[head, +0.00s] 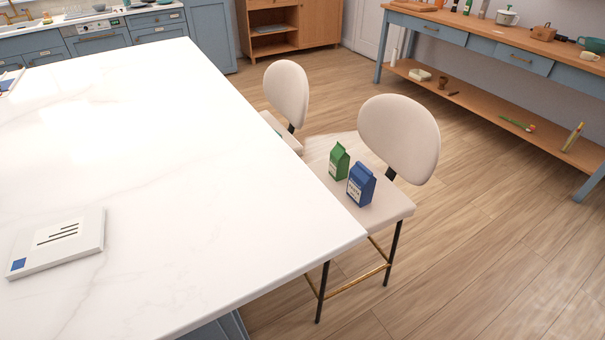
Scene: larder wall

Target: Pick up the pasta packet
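Two gable-topped packets stand upright on the pale seat of the nearer chair, beyond the right edge of the white counter. One is a blue packet (361,185) with a pale label. The other is a green packet (339,162), just left of it and a little farther back, also with a pale label. The print on both labels is too small to read surely, so I cannot tell which is the pasta packet. The counter's edge comes close in front of them. My gripper is not in view.
The white counter (150,150) fills the left, with a white book-like item (57,243) on it. The nearer chair (382,212) has a rounded backrest behind the packets; a second chair (287,92) stands farther back. Wooden floor (480,240) is open to the right, before a blue-and-wood side table (480,42).

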